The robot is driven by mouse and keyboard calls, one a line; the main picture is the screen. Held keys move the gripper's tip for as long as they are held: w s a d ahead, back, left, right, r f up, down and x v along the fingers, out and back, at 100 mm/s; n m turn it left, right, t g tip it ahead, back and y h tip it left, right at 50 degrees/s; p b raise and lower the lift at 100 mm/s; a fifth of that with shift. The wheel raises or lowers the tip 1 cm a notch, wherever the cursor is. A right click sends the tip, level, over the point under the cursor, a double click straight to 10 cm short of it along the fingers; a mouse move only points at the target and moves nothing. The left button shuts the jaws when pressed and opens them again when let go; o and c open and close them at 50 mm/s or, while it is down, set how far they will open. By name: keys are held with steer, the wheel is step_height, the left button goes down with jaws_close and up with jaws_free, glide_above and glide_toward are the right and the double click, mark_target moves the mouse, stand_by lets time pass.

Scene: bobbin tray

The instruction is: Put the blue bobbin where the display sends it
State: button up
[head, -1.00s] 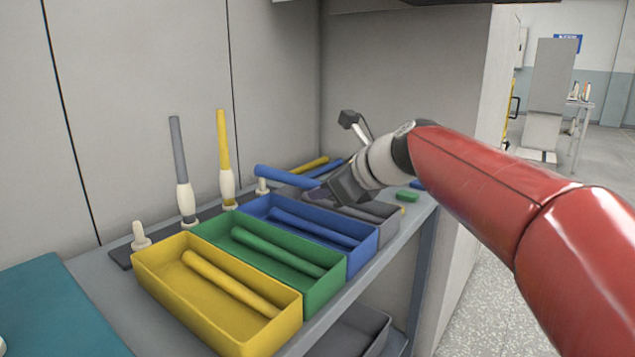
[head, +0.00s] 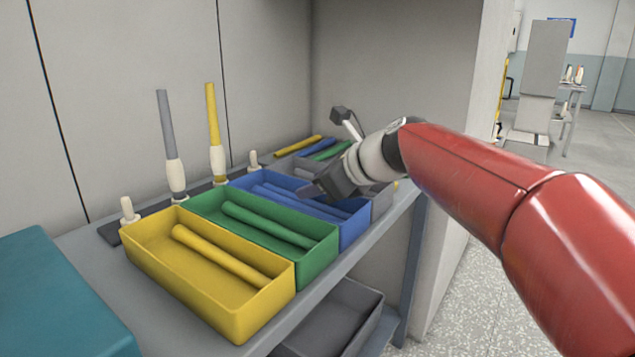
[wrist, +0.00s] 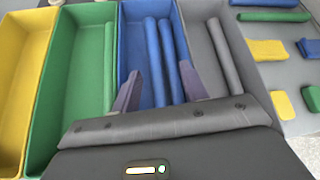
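Two blue bobbins lie side by side in the blue tray (head: 354,232); in the wrist view they are the left blue bobbin (wrist: 154,62) and the right blue bobbin (wrist: 173,62). My gripper (head: 306,191) is over this tray; in the wrist view its fingers (wrist: 160,75) stand apart on either side of the two bobbins, with nothing held. In the head view the gripper hides part of the tray. I cannot make out a readable display.
A green tray (head: 318,262) and yellow tray (head: 268,308) stand to the left, a grey tray (wrist: 198,35) to the right, each with a bobbin. Pegs behind hold a grey bobbin (head: 165,125) and yellow bobbin (head: 213,115). Several coloured blocks (wrist: 268,49) lie beyond the grey tray.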

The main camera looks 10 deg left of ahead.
steer(key=p+v, duration=0.2)
steer(key=v, duration=1.4)
stand_by(0.5)
steer(key=shift+a, duration=0.15)
stand_by(0.4)
steer(key=s+d+f+n+h, duration=0.5)
steer(key=s+d+f+n, duration=0.4)
steer(key=f, duration=0.3)
steer(key=s+d+f+n+h, duration=0.5)
steer(key=s+d+f+n, duration=0.3)
steer(key=s+f+n, duration=0.2)
step_height(320, 180, down, 3)
steer(key=shift+d+r+n, duration=0.15)
steer(key=shift+d+n, duration=0.2)
steer(key=shift+n, duration=0.65)
